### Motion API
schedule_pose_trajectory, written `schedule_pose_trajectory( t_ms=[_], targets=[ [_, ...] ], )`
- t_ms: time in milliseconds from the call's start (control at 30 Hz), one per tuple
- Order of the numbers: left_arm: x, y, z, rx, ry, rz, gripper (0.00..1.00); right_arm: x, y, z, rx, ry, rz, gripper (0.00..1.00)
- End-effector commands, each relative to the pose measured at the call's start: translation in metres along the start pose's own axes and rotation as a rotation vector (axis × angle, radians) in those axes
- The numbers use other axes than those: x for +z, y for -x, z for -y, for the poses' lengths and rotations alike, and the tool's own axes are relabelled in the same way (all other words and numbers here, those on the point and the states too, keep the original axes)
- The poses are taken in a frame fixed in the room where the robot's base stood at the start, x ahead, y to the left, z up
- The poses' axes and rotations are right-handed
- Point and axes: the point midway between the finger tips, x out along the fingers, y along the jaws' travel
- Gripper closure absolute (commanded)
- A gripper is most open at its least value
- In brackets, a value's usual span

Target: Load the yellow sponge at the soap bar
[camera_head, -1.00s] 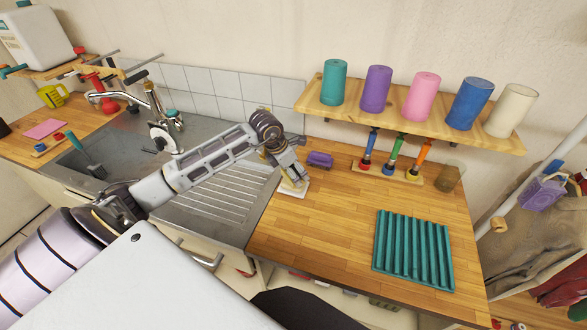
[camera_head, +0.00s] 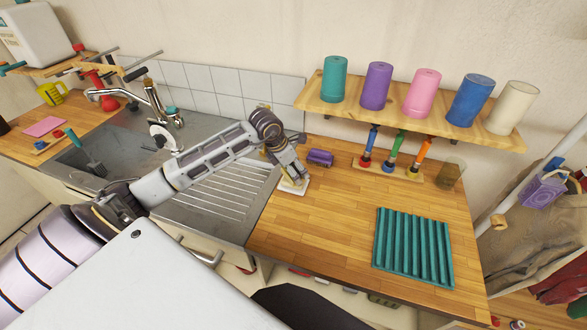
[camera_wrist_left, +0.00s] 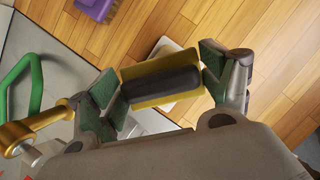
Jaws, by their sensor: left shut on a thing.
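My left gripper (camera_head: 293,177) is over the wooden counter just right of the sink. In the left wrist view its green-padded fingers (camera_wrist_left: 161,86) are shut on the yellow sponge (camera_wrist_left: 143,72), which has a dark grey rounded block along its top. The sponge is mostly hidden by the gripper in the head view. A flat white piece (camera_head: 291,189), perhaps the soap bar, lies under the gripper and also shows behind the sponge in the left wrist view (camera_wrist_left: 168,47). I cannot tell whether the sponge touches it. My right gripper is not in view.
The sink (camera_head: 215,188) and faucet (camera_head: 158,105) are to the left. A teal ribbed mat (camera_head: 413,248) lies at right. A shelf (camera_head: 330,110) with several cups hangs above. The front counter is clear.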

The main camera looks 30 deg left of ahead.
Motion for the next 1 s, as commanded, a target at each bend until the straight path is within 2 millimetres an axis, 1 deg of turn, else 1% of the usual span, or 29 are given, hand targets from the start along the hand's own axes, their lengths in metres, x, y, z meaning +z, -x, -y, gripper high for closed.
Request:
schedule_pose_trajectory(
  t_ms=[467,1000],
  targets=[
    [-0.0014,-0.0035,-0.0001,0.0,0.0,0.0,0.39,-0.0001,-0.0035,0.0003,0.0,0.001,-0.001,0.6],
    [-0.0029,-0.0071,-0.0001,0.0,0.0,0.0,0.39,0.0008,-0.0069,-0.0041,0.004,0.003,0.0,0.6]
  ],
)
